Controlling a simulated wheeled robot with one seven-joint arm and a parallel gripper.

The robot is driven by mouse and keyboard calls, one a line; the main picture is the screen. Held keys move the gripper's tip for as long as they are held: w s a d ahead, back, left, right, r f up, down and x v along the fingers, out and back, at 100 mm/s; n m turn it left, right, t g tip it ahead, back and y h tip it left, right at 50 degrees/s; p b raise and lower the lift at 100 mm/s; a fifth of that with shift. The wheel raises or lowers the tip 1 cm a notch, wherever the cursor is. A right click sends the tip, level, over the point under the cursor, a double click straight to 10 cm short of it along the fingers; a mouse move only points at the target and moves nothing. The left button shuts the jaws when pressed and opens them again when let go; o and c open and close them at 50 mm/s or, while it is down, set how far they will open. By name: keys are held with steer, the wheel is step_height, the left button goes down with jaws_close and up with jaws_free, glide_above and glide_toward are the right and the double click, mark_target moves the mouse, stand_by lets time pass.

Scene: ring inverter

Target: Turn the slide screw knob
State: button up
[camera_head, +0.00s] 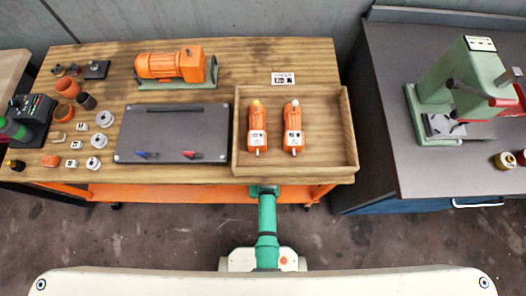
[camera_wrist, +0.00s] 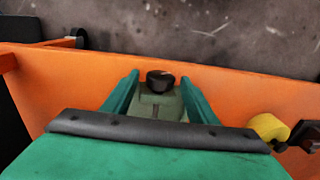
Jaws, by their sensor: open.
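In the wrist view a round black knob (camera_wrist: 160,81) sits on a grey-green block, framed between the two green fingers of my gripper (camera_wrist: 160,97). The fingers stand apart, one on each side of the knob and block; I cannot tell whether they touch. I cannot be sure that this is the slide screw knob. In the head view my green arm reaches to the front edge of the wooden bench (camera_head: 222,75), below the tray. My gripper's fingers cannot be made out there.
In the wrist view an orange surface (camera_wrist: 235,90) lies behind the fingers, with a yellow round part (camera_wrist: 268,127) at right. The bench carries a wooden tray (camera_head: 345,120) with two orange units, a grey mat (camera_head: 172,130) and an orange motor (camera_head: 165,65). A green press (camera_head: 455,75) stands right.

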steer(key=c, duration=1.1)
steer(key=shift+o, duration=0.2)
steer(key=shift+a+h, duration=0.1)
steer(key=shift+h, duration=0.2)
steer(key=h, duration=0.3)
steer(key=shift+a, duration=0.35)
steer(key=shift+a+f+h, duration=0.1)
steer(key=shift+a+h, duration=0.1)
steer(key=shift+h, duration=1.8)
steer(key=o, duration=1.1)
steer(key=shift+c, duration=0.2)
